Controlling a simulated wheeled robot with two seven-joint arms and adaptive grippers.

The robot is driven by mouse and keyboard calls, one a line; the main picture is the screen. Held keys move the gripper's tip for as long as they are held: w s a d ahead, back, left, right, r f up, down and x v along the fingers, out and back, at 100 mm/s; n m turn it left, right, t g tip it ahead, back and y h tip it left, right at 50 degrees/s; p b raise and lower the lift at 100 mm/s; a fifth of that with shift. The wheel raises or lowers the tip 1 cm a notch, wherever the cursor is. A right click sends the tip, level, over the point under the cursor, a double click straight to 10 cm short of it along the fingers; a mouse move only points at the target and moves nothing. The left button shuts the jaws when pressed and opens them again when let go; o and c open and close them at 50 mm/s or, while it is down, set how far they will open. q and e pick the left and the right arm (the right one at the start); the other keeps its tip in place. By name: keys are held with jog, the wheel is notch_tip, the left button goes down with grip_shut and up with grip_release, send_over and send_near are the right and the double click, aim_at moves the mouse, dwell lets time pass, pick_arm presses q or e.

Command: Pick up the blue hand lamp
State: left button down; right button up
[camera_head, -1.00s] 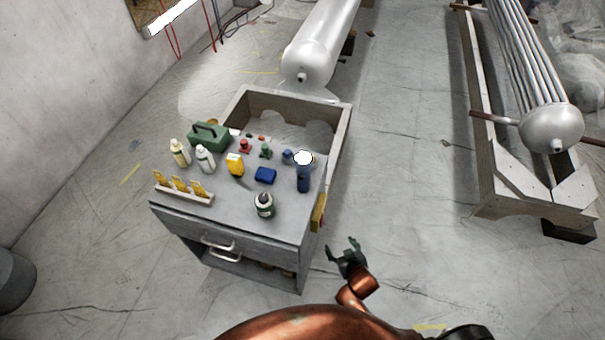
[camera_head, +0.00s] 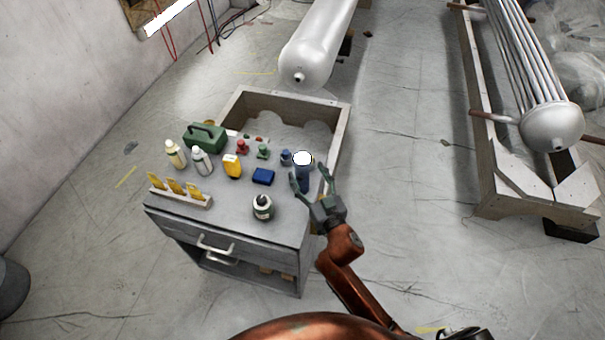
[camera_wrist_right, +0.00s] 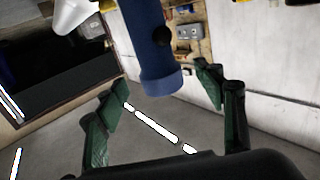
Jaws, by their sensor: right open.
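The blue hand lamp (camera_head: 303,180) stands upright near the right edge of the grey cabinet top (camera_head: 240,222), with a bright white head on top. In the right wrist view the lamp's blue body (camera_wrist_right: 158,60) shows between the open fingers. My right gripper (camera_head: 312,180) is open at the cabinet's right edge, with its fingers on either side of the lamp in the head view. I cannot tell whether a finger touches it. In the right wrist view the right gripper (camera_wrist_right: 165,90) has nothing clasped. My left gripper is out of view.
Close by on the top are a blue box (camera_head: 263,176), a dark bottle with a pale label (camera_head: 262,208), a yellow bottle (camera_head: 232,167) and a small blue item (camera_head: 285,157). A green case (camera_head: 205,138) stands at the back left.

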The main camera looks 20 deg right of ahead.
jog(key=w, duration=0.2)
jog(key=w+r, duration=0.1)
jog(key=w, duration=0.1)
jog(key=shift+w+a+b, duration=0.15)
jog(key=shift+b, duration=0.2)
grip_shut()
dwell(0.5)
